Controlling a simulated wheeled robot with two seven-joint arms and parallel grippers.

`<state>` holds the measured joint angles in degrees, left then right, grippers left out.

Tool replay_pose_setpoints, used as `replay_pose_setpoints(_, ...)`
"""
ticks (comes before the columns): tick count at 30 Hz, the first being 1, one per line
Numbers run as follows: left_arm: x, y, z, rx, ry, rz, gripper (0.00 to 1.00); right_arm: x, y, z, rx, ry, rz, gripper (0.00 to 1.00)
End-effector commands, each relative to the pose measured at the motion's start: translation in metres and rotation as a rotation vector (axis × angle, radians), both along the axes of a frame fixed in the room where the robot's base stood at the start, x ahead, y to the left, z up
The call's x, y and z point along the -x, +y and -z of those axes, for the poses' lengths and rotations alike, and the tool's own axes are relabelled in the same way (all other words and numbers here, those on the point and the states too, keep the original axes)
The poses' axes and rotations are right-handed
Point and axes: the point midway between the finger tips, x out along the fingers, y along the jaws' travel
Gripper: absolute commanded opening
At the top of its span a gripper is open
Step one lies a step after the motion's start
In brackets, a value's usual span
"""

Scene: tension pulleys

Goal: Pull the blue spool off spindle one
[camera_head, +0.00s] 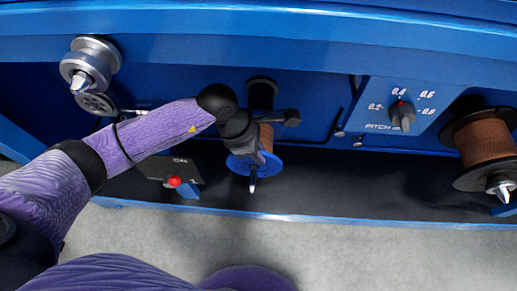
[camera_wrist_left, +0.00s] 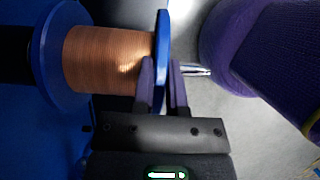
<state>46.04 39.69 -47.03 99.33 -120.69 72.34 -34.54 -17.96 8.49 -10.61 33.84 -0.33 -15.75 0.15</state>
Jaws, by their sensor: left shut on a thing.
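The blue spool has blue end flanges (camera_head: 240,165) and is wound with copper wire (camera_head: 266,138). It sits on a spindle whose pointed metal tip (camera_head: 252,186) sticks out in front. My left gripper (camera_head: 263,156) reaches it from the left and above. In the left wrist view, the gripper (camera_wrist_left: 164,75) has one finger on each side of the spool's front flange (camera_wrist_left: 162,40) and is shut on it. The copper winding (camera_wrist_left: 110,58) and the rear flange (camera_wrist_left: 50,60) show to the left. My right gripper is not in view.
A black-flanged spool of brown wire (camera_head: 485,140) is at the right. A dial (camera_head: 402,116) is on the blue panel. A red-knobbed switch (camera_head: 174,182) is left of the blue spool. Grey pulleys (camera_head: 92,62) are upper left. Open floor (camera_head: 380,255) lies in front.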

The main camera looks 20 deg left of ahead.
Motion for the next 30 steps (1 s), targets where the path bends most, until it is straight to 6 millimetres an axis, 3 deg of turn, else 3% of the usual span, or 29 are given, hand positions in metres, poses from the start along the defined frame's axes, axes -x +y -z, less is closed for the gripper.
replay_pose_setpoints(30, 0.014, -0.004, -0.001, 0.002, -0.002, 0.001, 0.0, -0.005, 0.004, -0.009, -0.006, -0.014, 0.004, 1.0)
